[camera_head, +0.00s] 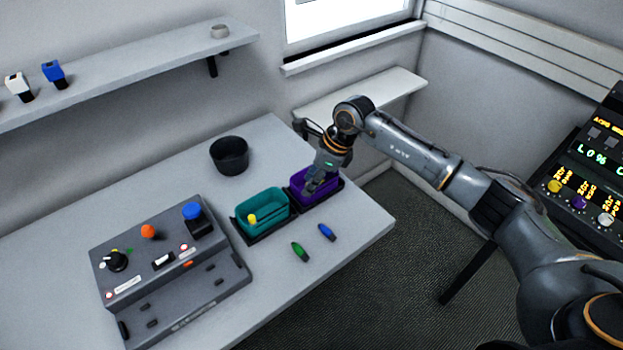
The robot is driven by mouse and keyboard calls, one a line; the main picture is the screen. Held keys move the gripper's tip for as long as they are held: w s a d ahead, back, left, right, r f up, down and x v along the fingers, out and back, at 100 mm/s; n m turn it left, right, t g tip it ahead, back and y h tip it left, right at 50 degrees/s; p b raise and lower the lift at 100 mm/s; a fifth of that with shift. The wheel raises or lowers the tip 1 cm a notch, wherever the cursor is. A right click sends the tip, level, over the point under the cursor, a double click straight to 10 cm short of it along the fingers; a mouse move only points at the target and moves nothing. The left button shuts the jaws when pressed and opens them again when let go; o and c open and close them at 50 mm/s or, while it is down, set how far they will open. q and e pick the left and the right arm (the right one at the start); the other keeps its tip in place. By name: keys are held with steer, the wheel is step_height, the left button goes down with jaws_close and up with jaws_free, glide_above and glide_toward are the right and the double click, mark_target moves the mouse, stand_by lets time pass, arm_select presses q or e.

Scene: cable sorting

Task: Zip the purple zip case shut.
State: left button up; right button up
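The purple zip case (327,196) sits on a dark base at the right part of the table, beside a teal case. My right gripper (311,188) points down over the purple case and covers its left and middle part. The fingers are small and dark here, so I cannot tell if they are open or shut, or if they touch the case. The zip and its pull are hidden or too small to make out. My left gripper is not in view.
Green (300,252) and blue (327,232) pieces lie in front. A black bowl (230,155) stands behind, and a grey control box (170,265) fills the left. The table's right corner is clear.

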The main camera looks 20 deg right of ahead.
jaws_close()
steer(key=w+d+b, duration=0.1)
steer(key=d, duration=0.1)
steer(key=w+d+b, duration=0.1)
steer(key=d+b, duration=0.1)
steer(key=d, duration=0.1)
steer(key=w+d+b, duration=0.1)
steer(key=d+b, duration=0.1)
steer(key=d, duration=0.1)
steer(key=shift+d+f, duration=0.15)
steer(key=shift+d, duration=0.3)
steer(key=shift+w+r, duration=0.1)
steer(key=shift+r, duration=0.15)
steer(key=shift+o, duration=1.1)
jaws_free()
steer(key=shift+d, duration=0.1)
